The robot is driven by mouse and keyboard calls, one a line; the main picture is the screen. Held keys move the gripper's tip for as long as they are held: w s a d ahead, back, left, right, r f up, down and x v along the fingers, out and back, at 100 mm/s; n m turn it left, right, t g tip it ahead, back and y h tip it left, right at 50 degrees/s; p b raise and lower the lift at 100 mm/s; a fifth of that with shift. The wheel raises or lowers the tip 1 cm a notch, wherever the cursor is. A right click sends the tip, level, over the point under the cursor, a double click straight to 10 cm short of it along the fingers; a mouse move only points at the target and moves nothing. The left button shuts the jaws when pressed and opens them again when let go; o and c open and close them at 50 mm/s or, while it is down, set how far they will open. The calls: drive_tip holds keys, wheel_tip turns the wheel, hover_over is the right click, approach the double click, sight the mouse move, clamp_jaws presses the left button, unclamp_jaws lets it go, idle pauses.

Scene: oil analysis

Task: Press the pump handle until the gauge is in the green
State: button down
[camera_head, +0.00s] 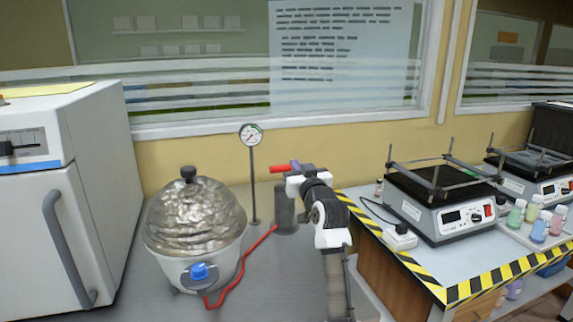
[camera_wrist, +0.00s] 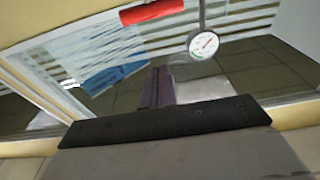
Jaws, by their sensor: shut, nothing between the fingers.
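The pump is a grey cylinder (camera_head: 285,218) on the grey bench, partly hidden behind my arm. Its red handle (camera_head: 283,169) sticks out to the left above the cylinder; it also shows at the top of the wrist view (camera_wrist: 152,11). The round gauge (camera_head: 250,134) stands on a thin post left of the pump and shows in the wrist view (camera_wrist: 204,43). Its face has a small green part; the needle is too small to read surely. My gripper (camera_head: 295,165) is shut and empty, close by the handle's right end; contact cannot be told. Its fingers (camera_wrist: 157,88) show below the handle in the wrist view.
A foil-covered pot (camera_head: 195,215) with a blue knob stands left of the pump, joined by a red hose (camera_head: 240,265). A white cabinet (camera_head: 60,190) is at far left. Right, a striped-edge table (camera_head: 435,265) holds hotplates (camera_head: 445,205) and small bottles. A window wall is behind.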

drive_tip(key=r+p, duration=0.2)
drive_tip(key=p, duration=0.1)
hover_over(284, 168)
drive_tip(key=f, duration=0.2)
drive_tip(key=f+p, duration=0.1)
drive_tip(key=shift+s+d+f, duration=0.25)
drive_tip(key=shift+s+d, duration=0.05)
drive_tip(key=shift+d, duration=0.05)
drive_tip(key=shift+s+f, duration=0.1)
drive_tip(key=shift+f, duration=0.4)
drive_tip(key=shift+f, duration=0.15)
wheel_tip(284, 168, down, 4)
drive_tip(key=b, duration=0.4)
drive_tip(key=shift+r, duration=0.2)
